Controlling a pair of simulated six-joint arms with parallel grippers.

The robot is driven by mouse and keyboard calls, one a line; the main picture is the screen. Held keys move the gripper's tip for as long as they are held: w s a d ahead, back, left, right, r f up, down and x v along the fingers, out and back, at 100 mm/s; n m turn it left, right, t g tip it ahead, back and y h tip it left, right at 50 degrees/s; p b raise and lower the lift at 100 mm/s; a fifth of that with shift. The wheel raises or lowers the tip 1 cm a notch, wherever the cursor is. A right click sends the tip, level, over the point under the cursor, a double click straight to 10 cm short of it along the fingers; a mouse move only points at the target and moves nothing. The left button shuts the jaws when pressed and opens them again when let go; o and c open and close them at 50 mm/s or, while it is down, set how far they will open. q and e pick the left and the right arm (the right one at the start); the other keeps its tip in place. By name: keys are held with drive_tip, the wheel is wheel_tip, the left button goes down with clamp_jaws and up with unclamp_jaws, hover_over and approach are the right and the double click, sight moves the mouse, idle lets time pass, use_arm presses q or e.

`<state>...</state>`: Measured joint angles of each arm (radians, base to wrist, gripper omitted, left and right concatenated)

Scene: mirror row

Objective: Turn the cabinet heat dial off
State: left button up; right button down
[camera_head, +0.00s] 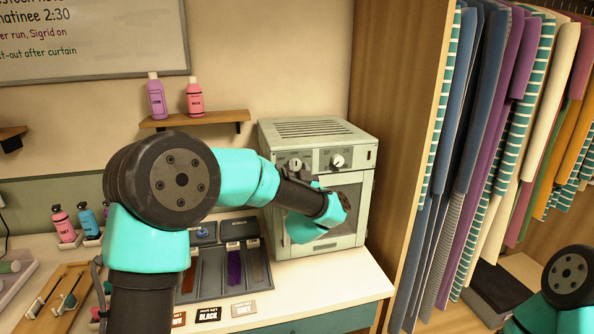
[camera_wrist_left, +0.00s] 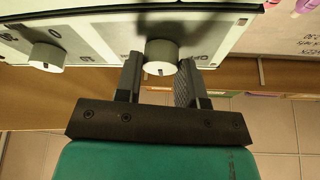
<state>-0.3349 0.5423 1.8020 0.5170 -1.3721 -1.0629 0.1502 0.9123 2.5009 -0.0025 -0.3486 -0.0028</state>
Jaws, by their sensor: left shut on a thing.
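The grey-green metal cabinet (camera_head: 300,250) stands at the back right of the counter, with a window door and two round dials on its upper front. The left dial (camera_wrist_left: 162,55) is white with a small dark mark and sits between the two dark fingers of my left gripper (camera_wrist_left: 160,76), which is shut on it. The right dial (camera_head: 338,161) is free and also shows in the left wrist view (camera_wrist_left: 47,58). My left arm hides part of the door. My right gripper is out of view.
Slotted dark trays (camera_head: 233,268) and small label cards (camera_head: 208,314) lie left of the cabinet. A shelf (camera_head: 195,119) with two bottles hangs above. A wooden panel (camera_head: 402,130) and hanging clothes (camera_head: 500,130) stand close on the right.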

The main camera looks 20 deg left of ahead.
use_arm(q)
drive_tip(key=shift+n, duration=0.4)
drive_tip(key=n+g+y, duration=0.1)
drive_tip(key=n+y, duration=0.1)
drive_tip(key=n, duration=0.1)
drive_tip(key=n+g+y, duration=0.1)
drive_tip(key=n+y, duration=0.1)
drive_tip(key=n, duration=0.2)
drive_tip(key=shift+w+d+n, duration=0.1)
drive_tip(key=shift+d+n, duration=0.05)
drive_tip(key=shift+n, duration=0.15)
drive_tip(key=n+g+y, duration=0.1)
drive_tip(key=n+g, duration=0.1)
drive_tip(key=n, duration=0.2)
drive_tip(key=n+g+y, duration=0.1)
drive_tip(key=n, duration=0.3)
drive_tip(key=shift+d+n+g, duration=0.1)
drive_tip(key=shift+n+g, duration=0.3)
drive_tip(key=o, duration=0.9)
drive_tip(key=v, duration=1.7)
drive_tip(key=shift+d, duration=0.2)
